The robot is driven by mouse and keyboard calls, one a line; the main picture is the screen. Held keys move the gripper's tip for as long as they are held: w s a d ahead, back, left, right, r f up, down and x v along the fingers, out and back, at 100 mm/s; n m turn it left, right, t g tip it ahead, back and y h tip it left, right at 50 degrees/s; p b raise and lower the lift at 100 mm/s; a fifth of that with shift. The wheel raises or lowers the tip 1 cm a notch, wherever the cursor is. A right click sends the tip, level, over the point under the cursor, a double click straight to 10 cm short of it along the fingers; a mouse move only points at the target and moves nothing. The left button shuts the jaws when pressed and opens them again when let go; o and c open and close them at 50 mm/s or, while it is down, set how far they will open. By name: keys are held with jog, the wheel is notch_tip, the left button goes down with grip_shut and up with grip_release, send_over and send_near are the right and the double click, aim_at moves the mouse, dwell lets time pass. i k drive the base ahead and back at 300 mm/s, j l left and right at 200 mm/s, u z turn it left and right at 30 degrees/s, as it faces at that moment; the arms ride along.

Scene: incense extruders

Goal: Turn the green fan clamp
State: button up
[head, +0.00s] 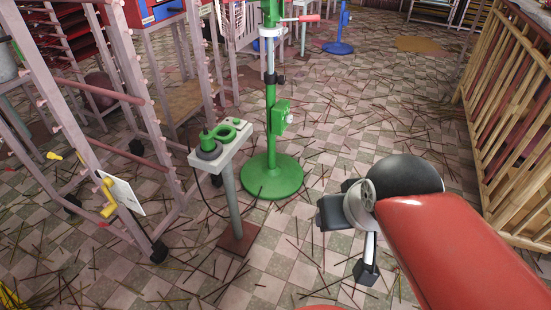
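The green fan stand (270,140) rises upright from a round green base (272,178) near the middle of the head view. The upper end of the stand is cut off by the top edge, so no fan head shows. A small black clamp knob (279,81) sits on the pole below a pale collar (270,32). A lever with a red grip (305,18) sticks out to the right near the top. A green box (281,117) is fixed lower on the pole. My gripper (351,242) is right of and nearer than the base, its dark fingers apart, empty and not touching the stand.
A pedestal (230,190) with a green-ringed control stands just left of the fan base. Wheeled racks (120,190) fill the left. A blue-based stand (338,47) is farther back. A wooden slatted rack (510,130) lines the right. Thin sticks litter the otherwise open tiled floor.

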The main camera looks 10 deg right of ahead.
aim_at(281, 79)
jog(key=i+l, duration=0.1)
jog(key=i, duration=0.3)
jog(key=i+l+u, duration=0.15)
jog(key=i, duration=0.25)
jog(key=i+l, duration=0.1)
jog(key=i, duration=0.3)
